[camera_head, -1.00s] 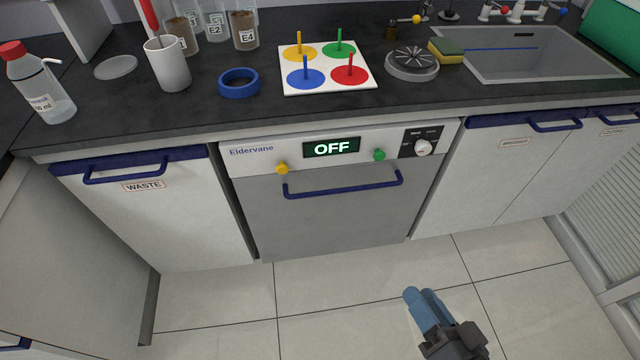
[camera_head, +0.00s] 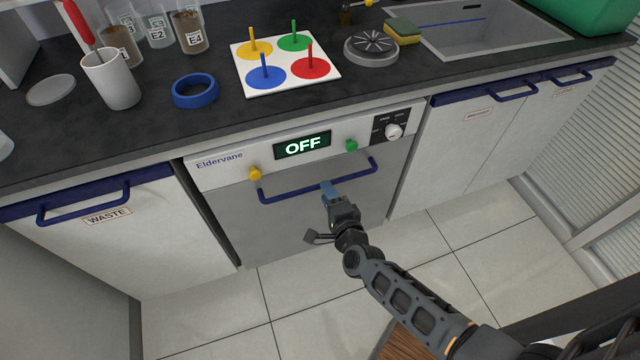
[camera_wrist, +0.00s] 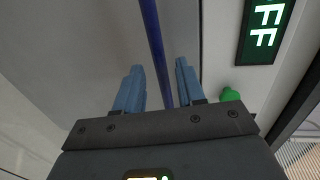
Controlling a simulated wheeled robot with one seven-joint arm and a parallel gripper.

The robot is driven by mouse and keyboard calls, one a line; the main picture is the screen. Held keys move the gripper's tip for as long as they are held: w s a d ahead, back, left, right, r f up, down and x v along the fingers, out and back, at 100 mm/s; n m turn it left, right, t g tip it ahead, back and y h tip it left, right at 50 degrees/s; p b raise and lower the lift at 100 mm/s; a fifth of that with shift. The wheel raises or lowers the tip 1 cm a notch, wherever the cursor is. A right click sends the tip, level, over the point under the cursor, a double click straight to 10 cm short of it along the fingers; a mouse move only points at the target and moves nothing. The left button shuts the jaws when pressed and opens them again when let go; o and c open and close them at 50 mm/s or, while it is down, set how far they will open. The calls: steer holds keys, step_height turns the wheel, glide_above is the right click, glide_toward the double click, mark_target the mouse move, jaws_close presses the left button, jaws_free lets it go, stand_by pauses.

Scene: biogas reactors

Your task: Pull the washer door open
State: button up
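The washer door (camera_head: 300,222) is a grey front panel and looks shut, under a white control strip with a display (camera_head: 302,145) reading OFF. A blue bar handle (camera_head: 292,194) runs across its upper part. My gripper (camera_head: 328,187) is at the middle of the handle. In the wrist view the two blue fingers of my gripper (camera_wrist: 158,88) are apart, and the handle (camera_wrist: 153,42) runs between them with gaps on both sides. Whether a finger touches the bar cannot be told.
The yellow knob (camera_head: 255,173) and green knob (camera_head: 351,145) sit just above the handle. The waste cabinet (camera_head: 100,240) is at left and sink cabinets (camera_head: 470,150) at right. The tiled floor (camera_head: 300,310) before the washer is clear apart from my arm.

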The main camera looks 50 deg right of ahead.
steer(key=shift+x, duration=2.25)
jaws_close()
steer(key=shift+s, duration=0.1)
